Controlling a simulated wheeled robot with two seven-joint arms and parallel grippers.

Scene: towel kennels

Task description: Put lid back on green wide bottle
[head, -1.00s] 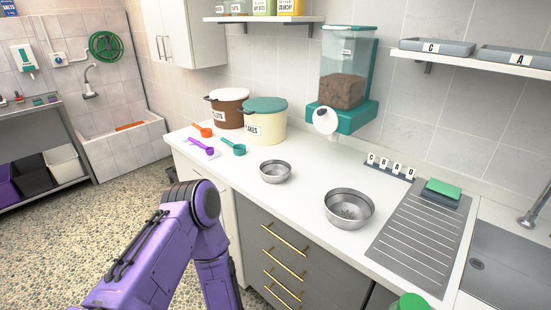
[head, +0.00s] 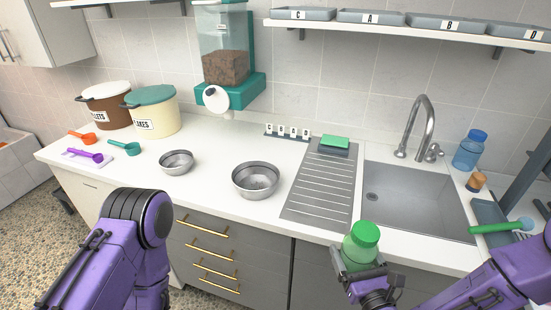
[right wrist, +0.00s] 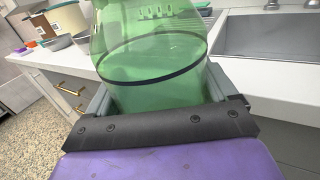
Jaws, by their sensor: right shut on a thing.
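The green wide bottle (head: 356,256) is upright in front of the counter edge below the sink. A bright green lid (head: 365,233) shows on its top; I cannot tell how tightly it sits. My right gripper (head: 362,272) is shut around the bottle's body. In the right wrist view, the see-through green bottle (right wrist: 150,65) with a dark band stands between the fingers of the right gripper (right wrist: 160,100); its top is out of that view. My left arm shows at lower left, but its gripper is out of view.
The sink (head: 415,200) and grooved drainboard (head: 322,185) lie behind the bottle. Two steel bowls (head: 255,181) stand left on the counter. A blue bottle (head: 470,152), a small orange-brown bottle (head: 476,182) and a green-handled brush (head: 500,227) are at the right.

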